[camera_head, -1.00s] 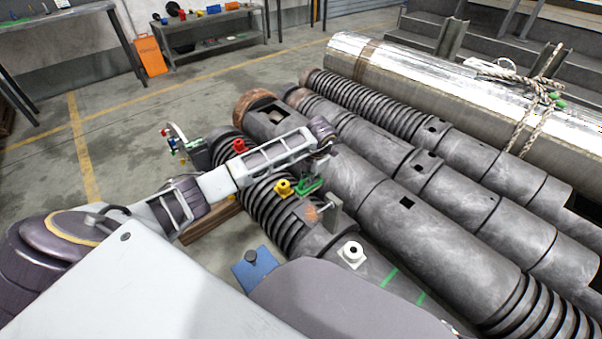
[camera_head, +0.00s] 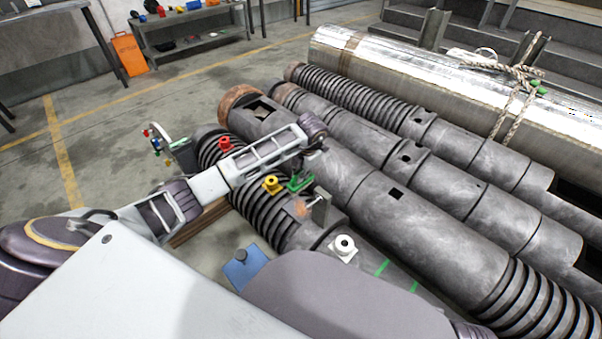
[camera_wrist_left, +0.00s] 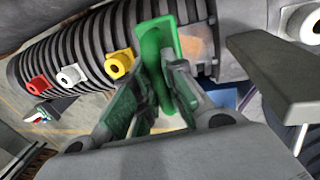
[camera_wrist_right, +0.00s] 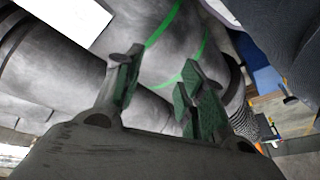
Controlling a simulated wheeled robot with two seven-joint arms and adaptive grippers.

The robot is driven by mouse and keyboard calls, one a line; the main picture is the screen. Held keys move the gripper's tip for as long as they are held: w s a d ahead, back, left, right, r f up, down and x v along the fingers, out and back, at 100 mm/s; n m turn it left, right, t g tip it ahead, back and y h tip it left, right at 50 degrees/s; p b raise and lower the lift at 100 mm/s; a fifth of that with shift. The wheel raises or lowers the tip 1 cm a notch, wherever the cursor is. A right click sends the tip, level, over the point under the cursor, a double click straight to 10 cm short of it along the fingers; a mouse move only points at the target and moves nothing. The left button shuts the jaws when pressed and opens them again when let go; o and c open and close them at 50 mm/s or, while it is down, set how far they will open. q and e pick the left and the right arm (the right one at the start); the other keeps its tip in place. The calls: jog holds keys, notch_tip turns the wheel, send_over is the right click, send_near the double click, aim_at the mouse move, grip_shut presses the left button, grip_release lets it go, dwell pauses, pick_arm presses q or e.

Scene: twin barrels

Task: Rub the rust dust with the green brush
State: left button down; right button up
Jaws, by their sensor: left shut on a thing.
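The green brush (camera_head: 299,184) is in my left gripper (camera_head: 304,176), just above the ridged front barrel (camera_head: 262,206). In the left wrist view my left gripper (camera_wrist_left: 157,88) is shut on the green brush (camera_wrist_left: 158,42). The orange-brown rust dust (camera_head: 299,208) is a patch on this barrel beside the brush; it also shows in the left wrist view (camera_wrist_left: 196,46). I cannot tell whether the bristles touch it. My right gripper (camera_wrist_right: 155,85) is open and empty in the right wrist view, over a grey barrel with green stripes.
A yellow knob (camera_head: 271,185), a red knob (camera_head: 225,145) and a white knob (camera_head: 344,244) stand along the front barrel. A grey bracket (camera_head: 321,206) rises beside the rust. More barrels lie behind. Open floor (camera_head: 100,140) lies at the left.

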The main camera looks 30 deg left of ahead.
pick_arm(q)
jog(key=shift+f+b, duration=0.4)
jog(key=shift+f, duration=0.55)
jog(key=shift+f+b, duration=1.75)
jog(key=shift+f, duration=0.2)
pick_arm(e)
jog(key=shift+t+y, duration=0.7)
jog(key=shift+t, duration=0.2)
jog(key=shift+w+a+f, duration=0.15)
jog(key=shift+a+f, duration=0.3)
jog(key=shift+f, duration=0.95)
jog(key=shift+w+a+f, duration=0.15)
jog(key=shift+a+f, duration=0.3)
jog(key=shift+f, duration=1)
jog(key=shift+w+a+f, duration=0.15)
jog(key=shift+a+f, duration=0.3)
jog(key=shift+f, duration=0.95)
pick_arm(q)
jog(key=shift+a, duration=0.15)
